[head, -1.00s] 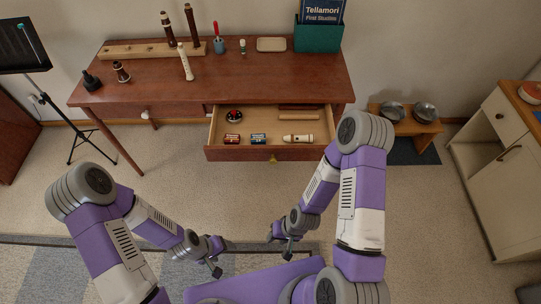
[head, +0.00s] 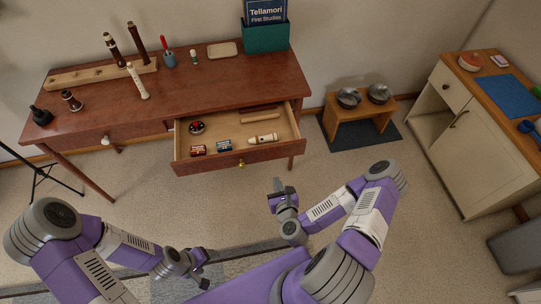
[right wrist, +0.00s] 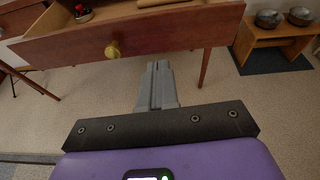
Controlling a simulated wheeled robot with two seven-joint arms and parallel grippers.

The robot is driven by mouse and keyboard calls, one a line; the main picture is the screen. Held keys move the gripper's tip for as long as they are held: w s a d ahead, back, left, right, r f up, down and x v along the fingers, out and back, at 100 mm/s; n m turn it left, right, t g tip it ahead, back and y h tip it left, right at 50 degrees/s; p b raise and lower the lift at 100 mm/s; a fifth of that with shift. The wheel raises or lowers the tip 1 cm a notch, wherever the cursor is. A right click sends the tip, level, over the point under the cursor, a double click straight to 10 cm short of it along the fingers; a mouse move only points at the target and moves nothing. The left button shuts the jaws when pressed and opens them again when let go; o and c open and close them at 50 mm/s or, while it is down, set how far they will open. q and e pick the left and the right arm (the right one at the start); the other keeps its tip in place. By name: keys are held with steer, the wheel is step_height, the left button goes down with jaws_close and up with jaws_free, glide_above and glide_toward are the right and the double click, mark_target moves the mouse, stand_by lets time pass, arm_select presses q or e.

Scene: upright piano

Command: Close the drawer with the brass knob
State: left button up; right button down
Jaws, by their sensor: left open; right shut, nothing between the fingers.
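The drawer (head: 214,164) with the brass knob (head: 242,163) is pulled out from the wooden desk (head: 200,95). It holds a round red-and-black item, two small boxes, a flashlight-like item and a wooden stick. In the right wrist view the drawer front (right wrist: 170,32) and brass knob (right wrist: 112,50) are ahead, above and left of the gripper. My right gripper (head: 279,187) is shut and empty, in front of and below the drawer's right part, apart from it; its fingers (right wrist: 157,68) point toward the desk. My left gripper (head: 206,268) is open and empty, low at the front left.
A second drawer with a white knob (head: 106,141) is shut at the left. Woodwind parts, a cup and a teal book box (head: 266,37) stand on the desk. A low stool with bowls (head: 362,115) and a cream cabinet (head: 468,140) are at the right. Carpet in front is clear.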

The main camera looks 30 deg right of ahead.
steer(key=b, duration=0.2)
glide_toward(269, 151)
steer(key=shift+m, duration=0.3)
steer(key=x, duration=0.5)
steer(key=shift+w+a+f, duration=0.1)
steer(key=shift+w+f, duration=0.1)
steer(key=shift+f, duration=0.05)
steer(key=shift+w, duration=0.45)
